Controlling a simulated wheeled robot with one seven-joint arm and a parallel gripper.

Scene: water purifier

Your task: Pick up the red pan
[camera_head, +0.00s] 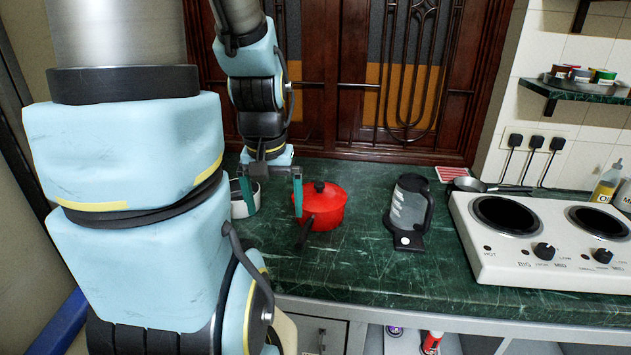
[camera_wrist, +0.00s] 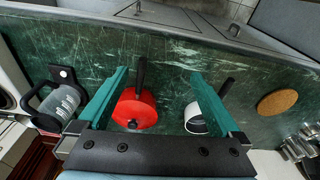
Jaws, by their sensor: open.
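The red pan (camera_head: 323,209) stands on the green counter, with a red lid, a black knob and a black handle pointing toward the front edge. In the wrist view the red pan (camera_wrist: 135,108) shows beside the left finger, which partly covers it. My gripper (camera_head: 270,192) is open and empty above the counter, just left of the red pan. In the wrist view my gripper (camera_wrist: 158,82) has its teal fingers spread wide, with the pan's black handle between them. A white pot with a dark handle (camera_wrist: 193,117) is partly hidden behind the right finger.
A kettle (camera_head: 408,212) stands right of the pan. A two-plate hob (camera_head: 540,240) is farther right, with a small frying pan (camera_head: 468,184) behind it. A round cork mat (camera_wrist: 277,102) lies past the white pot. The counter (camera_head: 350,260) in front is clear.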

